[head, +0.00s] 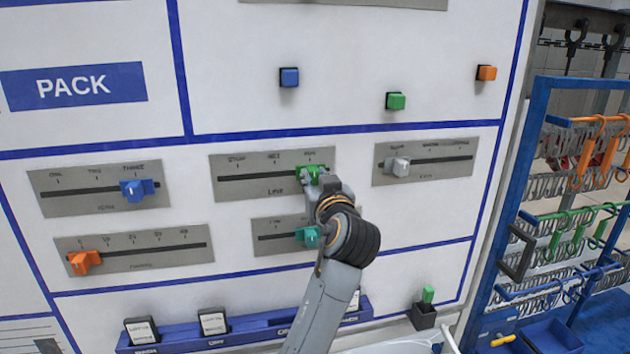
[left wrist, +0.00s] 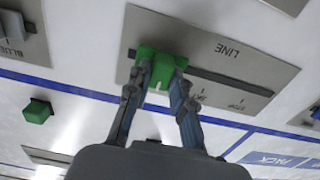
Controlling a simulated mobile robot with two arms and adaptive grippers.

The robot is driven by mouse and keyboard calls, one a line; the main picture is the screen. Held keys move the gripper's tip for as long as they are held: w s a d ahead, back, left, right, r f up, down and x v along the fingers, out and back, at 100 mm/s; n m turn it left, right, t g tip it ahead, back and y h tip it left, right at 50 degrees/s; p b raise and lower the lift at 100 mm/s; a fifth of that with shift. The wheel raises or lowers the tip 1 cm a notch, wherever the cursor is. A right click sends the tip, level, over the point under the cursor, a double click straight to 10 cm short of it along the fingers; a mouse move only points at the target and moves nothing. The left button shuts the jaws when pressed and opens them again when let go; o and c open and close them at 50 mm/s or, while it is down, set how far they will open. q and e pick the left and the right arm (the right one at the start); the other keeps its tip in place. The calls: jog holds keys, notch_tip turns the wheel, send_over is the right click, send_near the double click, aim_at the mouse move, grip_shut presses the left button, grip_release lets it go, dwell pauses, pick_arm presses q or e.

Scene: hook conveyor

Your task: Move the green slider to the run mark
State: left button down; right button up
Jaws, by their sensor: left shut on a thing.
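The green slider (head: 312,172) sits in the slot of the grey LINE plate (head: 228,189), near the slot's right end, directly under the rightmost mark, which appears to read RUN. My left gripper (head: 312,186) is shut on the slider. In the left wrist view the slider (left wrist: 160,64) shows between the fingertips of the gripper (left wrist: 164,74), with the LINE plate upside down and the bare slot running right towards STOP. The gripper hides part of the slider's lower side in the head view. My right gripper is not in view.
A teal slider (head: 308,237) sits just below my gripper, close to my wrist. A white slider (head: 397,166) is to the right, blue (head: 137,190) and orange (head: 84,262) sliders to the left. A blue rack (head: 500,240) with hooks stands at the right.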

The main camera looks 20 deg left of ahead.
pick_arm(q)
jog(key=c, duration=1.2)
grip_release()
jog(key=shift+w+d, duration=0.1)
jog(key=shift+w, duration=0.05)
jog(key=shift+o, duration=0.2)
jog(key=shift+w+d, duration=0.1)
jog(key=shift+w, duration=0.05)
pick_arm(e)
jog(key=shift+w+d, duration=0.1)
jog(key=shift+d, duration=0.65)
pick_arm(q)
jog(key=shift+r, duration=0.4)
notch_tip(320, 180, up, 9)
jog(key=shift+r, duration=0.1)
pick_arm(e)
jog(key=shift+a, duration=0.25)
